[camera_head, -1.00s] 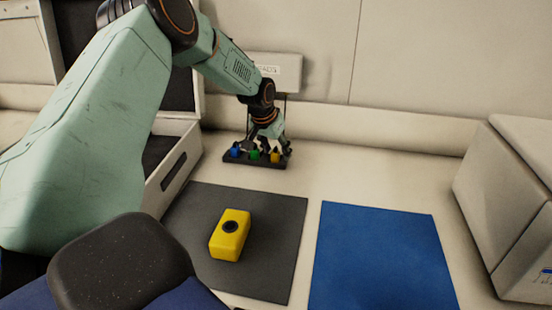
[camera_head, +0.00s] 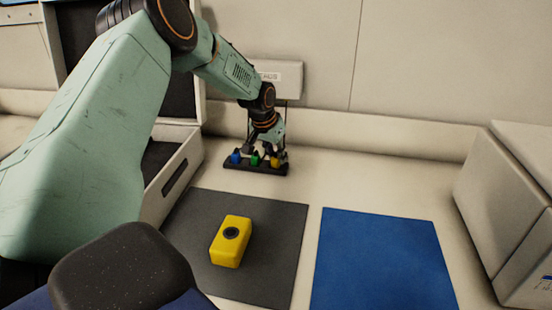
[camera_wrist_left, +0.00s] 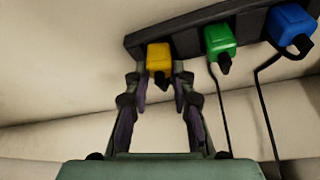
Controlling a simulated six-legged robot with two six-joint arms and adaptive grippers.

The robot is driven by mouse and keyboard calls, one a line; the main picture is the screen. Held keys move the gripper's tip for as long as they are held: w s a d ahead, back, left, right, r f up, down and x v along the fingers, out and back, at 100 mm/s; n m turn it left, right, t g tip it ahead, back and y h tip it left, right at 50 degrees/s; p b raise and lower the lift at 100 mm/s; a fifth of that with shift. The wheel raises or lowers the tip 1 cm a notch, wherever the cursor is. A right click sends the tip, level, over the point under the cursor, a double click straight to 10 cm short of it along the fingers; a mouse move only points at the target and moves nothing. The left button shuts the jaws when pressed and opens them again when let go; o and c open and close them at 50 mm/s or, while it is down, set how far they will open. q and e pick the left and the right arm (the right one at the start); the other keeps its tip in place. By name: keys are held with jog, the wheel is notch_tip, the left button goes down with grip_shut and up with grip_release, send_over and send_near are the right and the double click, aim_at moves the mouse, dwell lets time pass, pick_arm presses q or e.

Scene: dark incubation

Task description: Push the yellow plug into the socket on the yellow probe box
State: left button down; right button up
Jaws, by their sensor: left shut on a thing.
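The yellow probe box (camera_head: 228,251) lies on the dark grey mat, with a round dark socket (camera_head: 231,233) in its top. The yellow plug (camera_head: 275,162) is at the right end of a dark rack (camera_head: 243,167), beside the green and blue plugs. My left gripper (camera_head: 269,154) is at the rack, over the yellow plug. In the left wrist view its two fingers (camera_wrist_left: 161,80) stand on either side of the yellow plug (camera_wrist_left: 159,57) and are shut on it. The plug still appears at the rack. My right gripper is not in view.
The green plug (camera_wrist_left: 220,40) and blue plug (camera_wrist_left: 290,24) with dark cables are close beside the yellow one. A blue mat (camera_head: 380,262) lies right of the grey mat (camera_head: 280,225). An open case (camera_head: 178,165) stands left, a pale box (camera_head: 505,205) right. The wall is close behind the rack.

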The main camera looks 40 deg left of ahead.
pick_arm(q)
notch_tip(320, 180, up, 9)
jog(key=shift+s+r+p, duration=0.1)
jog(key=shift+p, duration=0.35)
jog(key=shift+r, duration=0.15)
jog(key=shift+r, duration=0.1)
jog(key=shift+r, duration=0.1)
